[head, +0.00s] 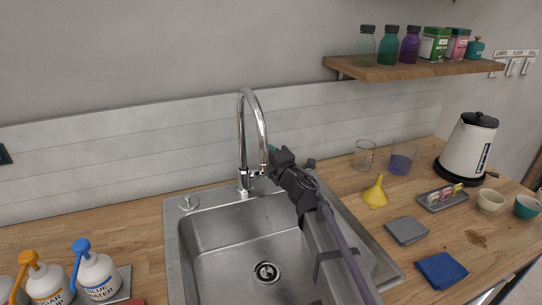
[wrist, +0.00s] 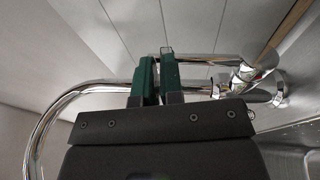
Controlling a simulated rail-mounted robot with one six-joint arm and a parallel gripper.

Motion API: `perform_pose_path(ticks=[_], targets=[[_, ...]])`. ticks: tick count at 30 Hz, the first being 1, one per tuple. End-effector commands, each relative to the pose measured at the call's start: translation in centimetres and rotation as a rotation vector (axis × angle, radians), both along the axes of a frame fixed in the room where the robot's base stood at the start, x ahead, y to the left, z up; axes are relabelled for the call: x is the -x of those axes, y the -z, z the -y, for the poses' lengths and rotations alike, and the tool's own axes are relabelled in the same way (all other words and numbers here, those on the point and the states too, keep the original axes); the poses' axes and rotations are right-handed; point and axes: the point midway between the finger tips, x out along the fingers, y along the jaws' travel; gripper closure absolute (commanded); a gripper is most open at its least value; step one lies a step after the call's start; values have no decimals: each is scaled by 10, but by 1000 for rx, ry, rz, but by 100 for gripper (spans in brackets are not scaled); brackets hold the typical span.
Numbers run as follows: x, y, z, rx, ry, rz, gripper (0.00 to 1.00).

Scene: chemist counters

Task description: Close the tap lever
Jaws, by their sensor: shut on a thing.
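The chrome tap (head: 242,135) stands upright behind the sink, its tall spout curving over to the right. Its lever (head: 257,172) sticks out to the right from the lower body, partly hidden near my gripper. My gripper (head: 271,151) is at the tap, just right of the spout. In the wrist view, the two green fingers of my gripper (wrist: 157,75) are close together at the free end of the lever (wrist: 205,59), shut on it. The spout (wrist: 85,91) passes close by the fingers, and the tap body (wrist: 245,76) is to their right.
The steel sink (head: 188,245) lies below. A yellow funnel (head: 375,193), a beaker (head: 364,155) and a kettle (head: 468,148) stand on the right counter. Pump bottles (head: 97,275) stand at the left front. A shelf (head: 415,68) with jars is on the wall.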

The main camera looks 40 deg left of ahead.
Motion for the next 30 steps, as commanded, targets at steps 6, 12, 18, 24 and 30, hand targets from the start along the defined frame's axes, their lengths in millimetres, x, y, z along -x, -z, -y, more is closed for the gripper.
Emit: perform_pose_path(ticks=[6,12,18,24,30], targets=[[-6,-2,-9,-2,1,-3,100],[-4,-3,-4,-2,2,-3,100],[16,-6,40,-6,6,1,100],[39,-4,98,-6,7,2,100],[51,-4,130,-5,6,2,100]])
